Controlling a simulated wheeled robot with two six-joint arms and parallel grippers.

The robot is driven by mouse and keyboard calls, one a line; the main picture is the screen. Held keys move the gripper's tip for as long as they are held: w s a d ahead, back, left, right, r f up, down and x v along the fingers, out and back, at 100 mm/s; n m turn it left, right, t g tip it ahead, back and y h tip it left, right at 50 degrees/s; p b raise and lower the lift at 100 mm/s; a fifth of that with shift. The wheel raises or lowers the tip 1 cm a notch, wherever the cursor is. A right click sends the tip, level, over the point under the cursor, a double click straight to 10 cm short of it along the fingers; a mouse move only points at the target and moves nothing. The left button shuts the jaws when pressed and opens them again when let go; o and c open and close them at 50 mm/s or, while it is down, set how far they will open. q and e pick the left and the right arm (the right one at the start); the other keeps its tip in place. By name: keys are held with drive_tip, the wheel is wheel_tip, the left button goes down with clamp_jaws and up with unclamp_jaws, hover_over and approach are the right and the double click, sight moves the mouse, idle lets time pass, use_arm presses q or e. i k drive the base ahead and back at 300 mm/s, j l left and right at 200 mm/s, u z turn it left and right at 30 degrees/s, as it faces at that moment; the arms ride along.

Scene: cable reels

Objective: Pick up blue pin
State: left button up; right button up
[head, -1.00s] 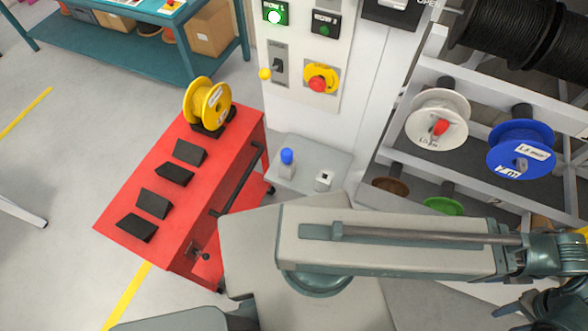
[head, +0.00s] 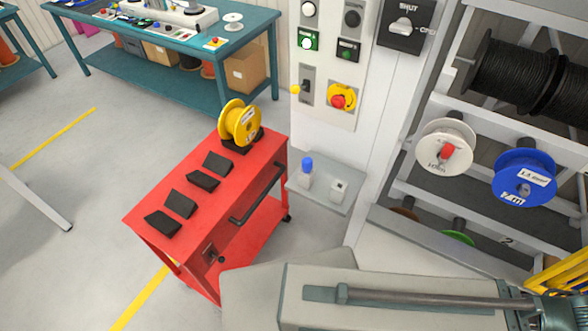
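The blue pin (head: 307,165) stands upright in a pale holder (head: 305,181) on a small grey shelf (head: 322,197) below the control panel. Only its blue top shows clearly. A white block with a dark opening (head: 338,190) sits beside it on the right. Neither of my grippers can be made out. One of my arm links crosses the bottom right, below the shelf and apart from the pin.
A red cart (head: 150,218) with black cradles and a yellow reel (head: 239,122) stands left of the shelf. A reel rack (head: 428,188) with white and blue reels (head: 525,178) is on the right. A teal workbench (head: 160,53) is behind.

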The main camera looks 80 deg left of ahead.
sight(307, 163)
drive_tip(key=u, duration=2.6)
drive_tip(key=j+z, duration=0.5)
drive_tip(key=j, duration=0.25)
